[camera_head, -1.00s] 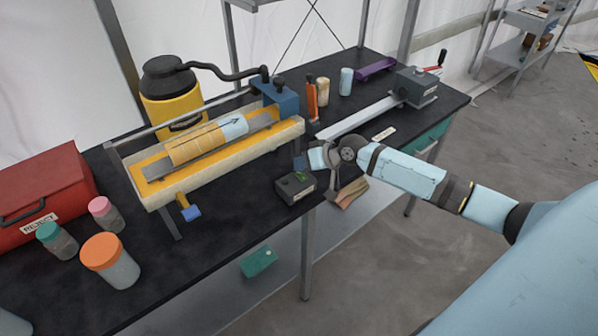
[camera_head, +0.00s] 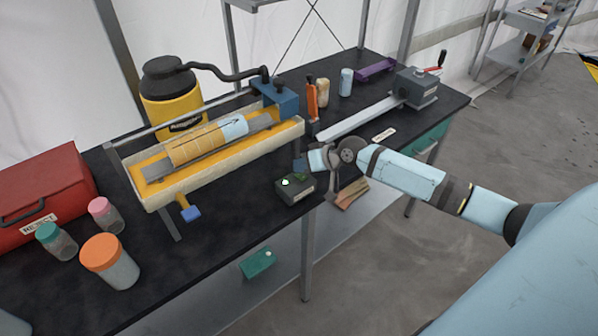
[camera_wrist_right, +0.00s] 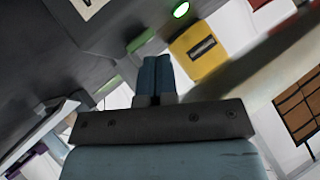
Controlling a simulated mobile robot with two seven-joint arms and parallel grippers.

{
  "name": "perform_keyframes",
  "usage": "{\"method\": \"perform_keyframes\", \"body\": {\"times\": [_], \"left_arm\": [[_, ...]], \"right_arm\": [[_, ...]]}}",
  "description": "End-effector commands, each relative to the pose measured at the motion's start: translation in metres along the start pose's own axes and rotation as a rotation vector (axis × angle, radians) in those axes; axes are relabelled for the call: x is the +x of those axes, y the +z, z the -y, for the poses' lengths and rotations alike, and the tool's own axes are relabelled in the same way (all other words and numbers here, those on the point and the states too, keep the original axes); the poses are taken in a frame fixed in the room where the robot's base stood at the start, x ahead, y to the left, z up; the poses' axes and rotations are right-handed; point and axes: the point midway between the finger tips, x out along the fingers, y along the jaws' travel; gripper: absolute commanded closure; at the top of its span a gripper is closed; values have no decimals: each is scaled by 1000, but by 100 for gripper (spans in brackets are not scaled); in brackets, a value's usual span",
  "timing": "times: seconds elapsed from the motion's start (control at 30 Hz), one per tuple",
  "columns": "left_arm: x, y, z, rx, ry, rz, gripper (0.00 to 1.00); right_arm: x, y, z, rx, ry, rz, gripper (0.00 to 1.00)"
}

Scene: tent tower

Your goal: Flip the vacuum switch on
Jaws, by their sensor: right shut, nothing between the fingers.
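The small dark switch box (camera_head: 294,190) stands near the table's front edge in the head view, with a pale label on its front. A round lamp (camera_head: 285,183) on its top glows white-green; a glowing lamp (camera_wrist_right: 181,9) also shows at the top of the right wrist view. A small green part, perhaps the switch lever, lies beside the lamp, too small to read its position. My right gripper (camera_head: 300,165) is just behind the box's right side. Its blue-grey fingers (camera_wrist_right: 150,66) are shut together and empty; contact with the switch cannot be told. My left gripper is out of view.
The yellow canister (camera_head: 170,105) with a black hose stands behind the padded tray (camera_head: 215,165). A red box (camera_head: 45,185) and lidded jars (camera_head: 110,262) are at left. A metal slide (camera_head: 355,118) lies behind my gripper. A teal box (camera_head: 257,264) sits below the table.

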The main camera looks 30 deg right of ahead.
Motion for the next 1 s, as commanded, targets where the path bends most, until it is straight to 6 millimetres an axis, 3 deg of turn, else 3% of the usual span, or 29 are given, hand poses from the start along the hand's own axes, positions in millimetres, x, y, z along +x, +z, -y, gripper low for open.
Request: {"method": "perform_keyframes", "body": {"times": [0.2,0.63,1.0], "left_arm": [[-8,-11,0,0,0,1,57],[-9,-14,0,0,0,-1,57],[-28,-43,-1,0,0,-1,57]], "right_arm": [[-10,-8,7,0,0,0,100],[-11,-9,8,0,0,0,100],[-36,-27,26,-1,1,0,100]]}}
